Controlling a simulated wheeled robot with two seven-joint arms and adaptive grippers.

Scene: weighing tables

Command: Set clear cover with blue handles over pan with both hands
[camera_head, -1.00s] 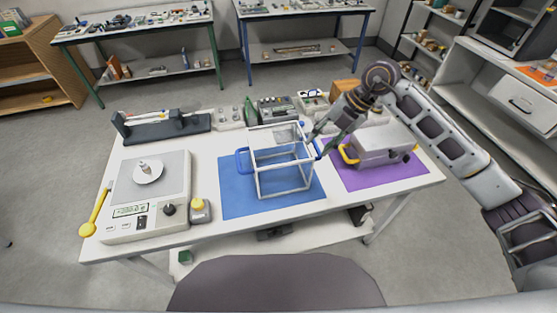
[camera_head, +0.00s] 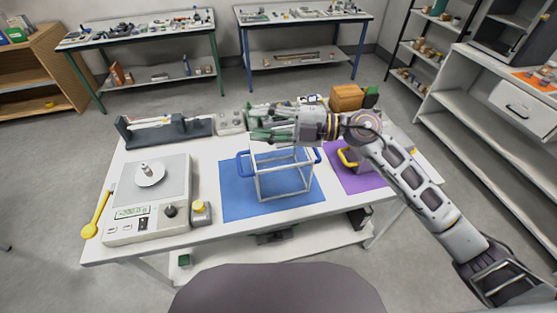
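The clear cover (camera_head: 259,184) is a box with pale edges and stands upright on the blue mat (camera_head: 238,203). Its left blue handle (camera_head: 242,166) and right blue handle (camera_head: 317,156) both show. The round white pan (camera_head: 151,179) is on the balance (camera_head: 174,232) at the left, with a small metal piece (camera_head: 144,168) on it. My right gripper (camera_head: 256,124) points left above the cover's top rear, its green-tipped fingers apart and empty. It hides part of the cover's top. My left gripper is out of view.
A grey case with a yellow handle (camera_head: 347,158) sits on the purple mat (camera_head: 367,183), partly behind my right arm. A yellow-capped bottle (camera_head: 201,213) stands right of the balance. A yellow tool (camera_head: 96,215) lies at its left. A dark rack (camera_head: 168,133) stands behind.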

